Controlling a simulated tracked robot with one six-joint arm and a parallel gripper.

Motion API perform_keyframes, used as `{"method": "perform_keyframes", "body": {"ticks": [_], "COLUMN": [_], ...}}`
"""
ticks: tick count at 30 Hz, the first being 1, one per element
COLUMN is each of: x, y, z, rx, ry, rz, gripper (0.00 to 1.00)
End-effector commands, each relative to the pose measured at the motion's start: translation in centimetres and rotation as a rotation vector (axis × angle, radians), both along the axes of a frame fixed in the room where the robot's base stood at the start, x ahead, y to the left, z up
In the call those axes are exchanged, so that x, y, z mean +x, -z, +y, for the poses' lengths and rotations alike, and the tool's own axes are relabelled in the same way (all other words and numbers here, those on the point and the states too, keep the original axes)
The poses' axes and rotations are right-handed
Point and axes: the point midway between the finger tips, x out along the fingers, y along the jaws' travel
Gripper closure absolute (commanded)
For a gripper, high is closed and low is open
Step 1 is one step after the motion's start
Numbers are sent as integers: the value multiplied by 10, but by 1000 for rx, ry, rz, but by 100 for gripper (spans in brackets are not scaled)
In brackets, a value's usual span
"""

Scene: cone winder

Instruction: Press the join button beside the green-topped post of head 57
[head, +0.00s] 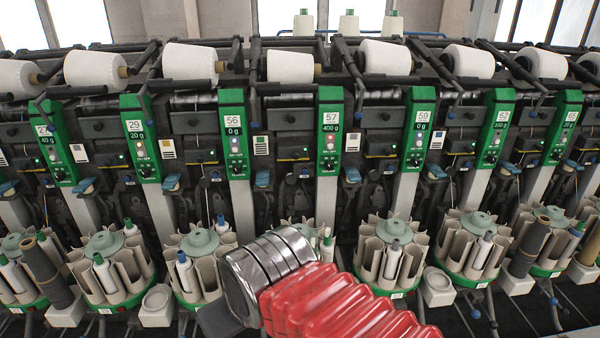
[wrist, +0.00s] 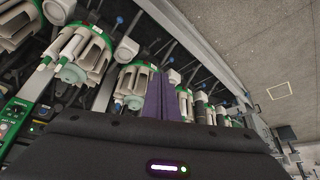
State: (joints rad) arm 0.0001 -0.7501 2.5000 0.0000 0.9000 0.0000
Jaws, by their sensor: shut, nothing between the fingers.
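The post of head 57 (head: 330,130) stands near the middle of the head view. I cannot tell which small part is the join button. My gripper shows in the wrist view as two purple fingers (wrist: 163,97) closed together, empty. In the head view my red-sleeved arm is low in front of the machine, well below the post's top; the fingers are not distinguishable there.
Similar posts flank it, including head 56 (head: 235,135) and head 59 (head: 417,130). White cones (head: 290,67) lie along the top. Round bobbin magazines (head: 390,255) stick out below. In the wrist view, open floor (wrist: 250,50) lies at the upper right.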

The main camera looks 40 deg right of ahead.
Motion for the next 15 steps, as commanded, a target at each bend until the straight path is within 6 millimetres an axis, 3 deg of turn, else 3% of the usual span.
{"method": "perform_keyframes", "body": {"ticks": [15], "x": [7], "y": [1], "z": [2], "rx": [52], "ry": [35], "rz": [32], "gripper": [100]}}
